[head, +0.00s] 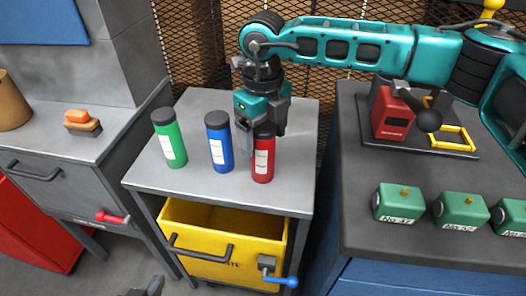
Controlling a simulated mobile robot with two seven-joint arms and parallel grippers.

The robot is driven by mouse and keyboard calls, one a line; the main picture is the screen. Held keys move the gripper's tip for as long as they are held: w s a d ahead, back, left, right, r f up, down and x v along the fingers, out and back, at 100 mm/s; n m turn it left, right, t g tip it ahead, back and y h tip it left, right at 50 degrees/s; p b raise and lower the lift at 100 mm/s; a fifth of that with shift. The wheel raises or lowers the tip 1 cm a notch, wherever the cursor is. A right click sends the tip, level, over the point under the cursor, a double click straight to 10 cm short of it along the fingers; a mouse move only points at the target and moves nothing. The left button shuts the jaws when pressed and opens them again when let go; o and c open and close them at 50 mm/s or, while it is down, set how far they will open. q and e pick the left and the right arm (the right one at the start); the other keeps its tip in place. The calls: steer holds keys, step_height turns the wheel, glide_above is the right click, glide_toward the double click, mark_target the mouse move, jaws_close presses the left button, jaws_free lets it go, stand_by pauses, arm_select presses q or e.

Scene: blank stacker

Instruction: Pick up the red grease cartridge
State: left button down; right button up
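The red grease cartridge (263,160) stands upright on the grey top of the small cart (210,183), with a dark cap and a white label. My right gripper (262,137) points down at its upper part, one finger to the left of the cap and the other to the right. The fingers are apart, but whether they press on the cartridge cannot be told. A dark tip at the bottom edge appears to be my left gripper (146,289); most of it is out of frame.
A blue cartridge (219,146) and a green cartridge (171,141) stand to the left on the cart. A yellow drawer (190,215) is below. The dark bench at right holds a red box (392,113) and several green blocks (398,203). The cart top's front left is clear.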

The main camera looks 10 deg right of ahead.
jaws_close()
stand_by(0.6)
steer(key=shift+r, duration=0.1)
